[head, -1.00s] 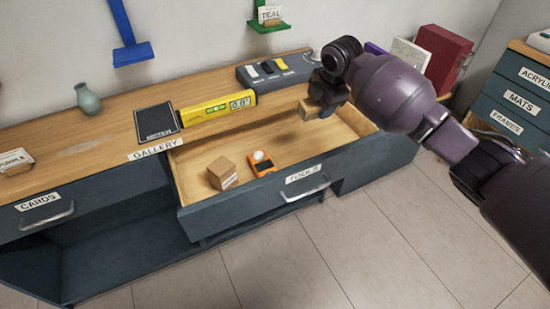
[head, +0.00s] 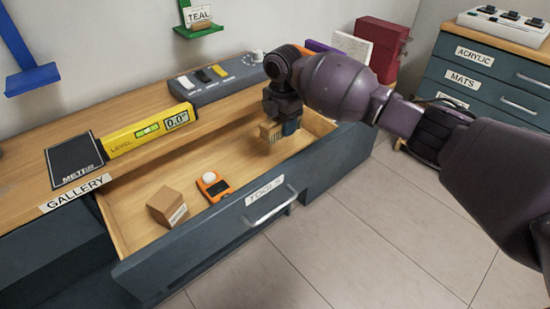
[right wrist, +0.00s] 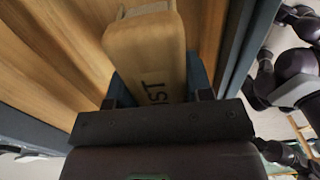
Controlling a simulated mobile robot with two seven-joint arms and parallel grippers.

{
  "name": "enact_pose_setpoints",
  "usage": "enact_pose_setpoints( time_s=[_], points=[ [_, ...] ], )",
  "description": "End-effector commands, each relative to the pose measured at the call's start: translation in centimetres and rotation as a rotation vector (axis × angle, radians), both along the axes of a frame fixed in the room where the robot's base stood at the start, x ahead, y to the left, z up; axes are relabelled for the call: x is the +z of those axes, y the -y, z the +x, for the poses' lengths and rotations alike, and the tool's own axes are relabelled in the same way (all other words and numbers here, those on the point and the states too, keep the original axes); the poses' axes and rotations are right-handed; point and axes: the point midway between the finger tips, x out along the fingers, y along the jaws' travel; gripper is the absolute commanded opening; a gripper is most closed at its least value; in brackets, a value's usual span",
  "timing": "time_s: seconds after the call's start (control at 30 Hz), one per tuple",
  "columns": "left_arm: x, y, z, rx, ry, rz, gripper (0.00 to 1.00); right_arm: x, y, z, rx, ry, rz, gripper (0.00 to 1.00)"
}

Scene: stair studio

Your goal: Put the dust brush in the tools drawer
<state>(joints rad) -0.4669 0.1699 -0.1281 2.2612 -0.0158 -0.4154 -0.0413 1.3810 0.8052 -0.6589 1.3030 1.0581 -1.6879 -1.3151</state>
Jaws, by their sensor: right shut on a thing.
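The tools drawer (head: 187,242) is pulled open, with a TOOLS label and a metal handle on its front. My right gripper (head: 280,122) is over the right part of the drawer and is shut on the dust brush (head: 268,131). The brush has a pale wooden body, and its bristles point down. I cannot tell whether they touch the drawer floor. In the right wrist view, the brush's wooden body (right wrist: 148,50) sits between the fingers, with lettering ending in "ST" partly hidden. My left gripper is not in view.
A cardboard box (head: 167,206) and an orange device (head: 212,185) lie in the drawer's left and middle parts. On the worktop are a yellow level (head: 150,130), a black METER pad (head: 74,162) and a grey switch panel (head: 214,78). The drawer floor between them is bare.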

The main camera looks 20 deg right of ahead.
Motion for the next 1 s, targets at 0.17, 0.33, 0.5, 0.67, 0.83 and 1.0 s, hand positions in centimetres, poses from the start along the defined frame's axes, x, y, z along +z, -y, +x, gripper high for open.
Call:
enact_pose_setpoints(
  time_s=[0.17, 0.33, 0.5, 0.67, 0.83, 1.0],
  points=[
    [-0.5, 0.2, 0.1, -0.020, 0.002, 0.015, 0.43, -4.5, 0.0, -0.1, 0.000, -0.007, -0.001, 0.28],
    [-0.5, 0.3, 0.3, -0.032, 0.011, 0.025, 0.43, -6.1, 0.0, -0.1, 0.000, -0.003, -0.001, 0.28],
    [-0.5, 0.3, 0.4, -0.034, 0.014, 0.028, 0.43, -6.6, 0.0, 0.0, 0.000, 0.001, -0.001, 0.28],
    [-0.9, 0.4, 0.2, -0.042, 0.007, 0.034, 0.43, -8.8, 0.0, -0.1, 0.000, -0.005, -0.001, 0.28],
    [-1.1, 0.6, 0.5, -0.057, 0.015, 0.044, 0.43, -11.7, 0.0, -0.2, 0.001, -0.007, -0.001, 0.28],
    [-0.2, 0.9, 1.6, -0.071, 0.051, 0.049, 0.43, -12.0, 0.0, 0.0, 0.001, 0.001, -0.001, 0.24]
  ],
)
